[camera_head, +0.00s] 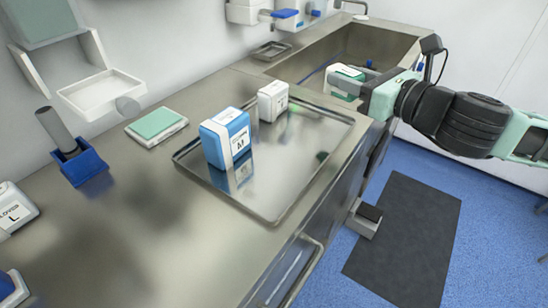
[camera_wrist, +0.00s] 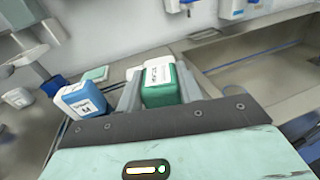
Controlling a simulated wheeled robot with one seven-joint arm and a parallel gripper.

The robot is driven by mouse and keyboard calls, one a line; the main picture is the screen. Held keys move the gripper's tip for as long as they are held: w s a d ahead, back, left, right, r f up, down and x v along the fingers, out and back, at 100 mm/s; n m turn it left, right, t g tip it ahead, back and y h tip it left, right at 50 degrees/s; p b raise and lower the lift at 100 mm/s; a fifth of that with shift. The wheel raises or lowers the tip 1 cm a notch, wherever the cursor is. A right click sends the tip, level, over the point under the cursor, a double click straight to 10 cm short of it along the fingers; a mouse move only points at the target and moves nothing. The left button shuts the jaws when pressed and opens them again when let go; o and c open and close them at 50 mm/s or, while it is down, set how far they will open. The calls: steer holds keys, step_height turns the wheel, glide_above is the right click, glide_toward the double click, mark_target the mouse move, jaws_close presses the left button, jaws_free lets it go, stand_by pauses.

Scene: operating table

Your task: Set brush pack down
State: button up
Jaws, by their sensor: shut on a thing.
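The brush pack, a green and white box (camera_head: 344,82), is between the fingers of my gripper (camera_head: 356,84). It fills the gap between both fingers in the wrist view (camera_wrist: 160,88), with its white labelled part up. My gripper is shut on it near the front edge of the sink, to the right of the metal tray's far end. The gap beneath the pack is hard to judge. The metal tray (camera_head: 285,200) lies on the counter, with a blue and white box marked M (camera_head: 225,140) and a smaller white box (camera_head: 272,101) standing on it.
The sink (camera_head: 350,45) is behind the tray. A green-topped flat pack (camera_head: 157,124) and a blue holder (camera_head: 80,163) stand left of the tray. A white box marked L (camera_head: 14,210) is at the left edge. The tray's near part is clear.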

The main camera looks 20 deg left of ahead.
mark_target(305, 148)
steer(key=s+a+n+g+y+b, duration=0.2)
steer(key=s+a+n+g, duration=0.15)
steer(key=s+a, duration=0.3)
steer(key=shift+m, duration=0.45)
steer(key=f, duration=0.5)
steer(key=f+b, duration=0.1)
steer(key=f, duration=0.2)
steer(key=shift+s+d+f, duration=0.15)
steer(key=shift+d+f, duration=0.15)
steer(key=shift+f, duration=0.15)
steer(key=o, duration=1)
